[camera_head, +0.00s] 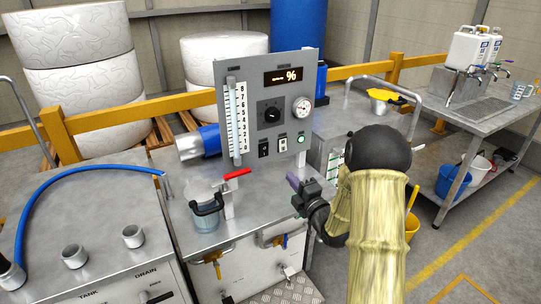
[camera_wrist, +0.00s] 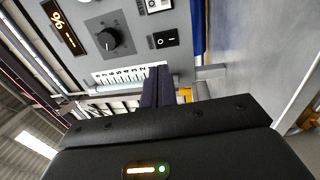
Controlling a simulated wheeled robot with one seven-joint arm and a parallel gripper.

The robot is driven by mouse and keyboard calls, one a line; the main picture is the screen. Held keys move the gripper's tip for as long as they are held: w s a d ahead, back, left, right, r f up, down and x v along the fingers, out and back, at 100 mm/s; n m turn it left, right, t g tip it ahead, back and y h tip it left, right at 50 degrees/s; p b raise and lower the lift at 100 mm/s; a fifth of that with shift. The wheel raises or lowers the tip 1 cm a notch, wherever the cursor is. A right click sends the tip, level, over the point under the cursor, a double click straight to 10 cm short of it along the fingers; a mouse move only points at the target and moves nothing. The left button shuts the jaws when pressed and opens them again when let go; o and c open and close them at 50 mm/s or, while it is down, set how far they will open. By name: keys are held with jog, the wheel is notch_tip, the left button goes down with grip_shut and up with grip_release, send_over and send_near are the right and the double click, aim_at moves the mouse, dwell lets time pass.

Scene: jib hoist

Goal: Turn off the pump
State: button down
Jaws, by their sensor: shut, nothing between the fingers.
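A grey control panel (camera_head: 254,92) stands upright on the steel bench. The black rocker (camera_wrist: 166,39) and knob (camera_wrist: 109,40) also show in the wrist view. A blue-and-white cylindrical body (camera_head: 199,142), possibly the pump, sits behind the panel's left side. My gripper (camera_head: 292,181) is shut and empty, below and in front of the panel. Its fingertips (camera_wrist: 158,72) appear apart from the switches.
A blue hose (camera_head: 80,177) arches over the left bench. Open floor is at right.

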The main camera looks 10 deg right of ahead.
aim_at(265, 148)
jog(key=p+x, duration=0.2)
jog(key=x, duration=1.2)
jog(key=shift+a, duration=0.1)
jog(key=shift+w+a+r, duration=0.1)
jog(key=shift+a, duration=0.1)
jog(key=shift+d, duration=0.35)
jog(key=shift+s+d, duration=0.1)
jog(key=shift+s, duration=0.1)
